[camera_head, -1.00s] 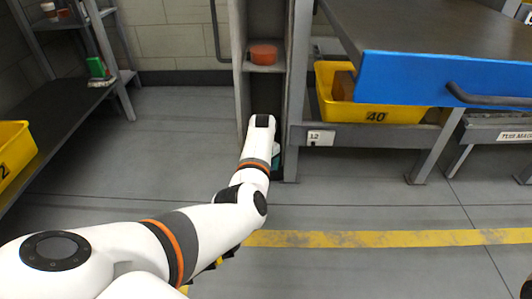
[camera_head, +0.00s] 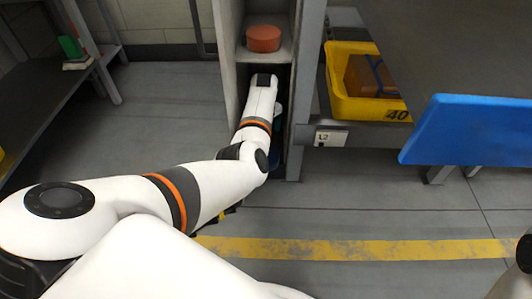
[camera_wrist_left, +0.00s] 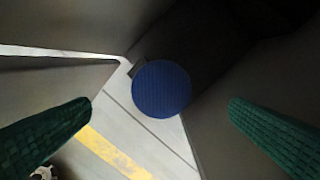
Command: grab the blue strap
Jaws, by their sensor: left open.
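The blue strap shows in the left wrist view as a round, ribbed blue disc (camera_wrist_left: 162,88), near the middle of the picture. My left gripper (camera_wrist_left: 160,106) has its two green fingers spread wide, one on each side of the disc. The disc lies beyond the fingertips, and nothing is between the fingers. In the head view my left arm reaches into the lower opening of a narrow grey shelf unit (camera_head: 228,60). My left gripper is hidden there behind the arm. My right gripper is not in view.
A red-orange round thing (camera_head: 263,38) sits on the shelf above my left arm. A yellow bin (camera_head: 345,104) marked 40 stands to the right, with a brown box (camera_head: 372,76) inside. A blue-edged bench end (camera_head: 465,130) juts out at right. The shelf unit's side walls are close around the arm.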

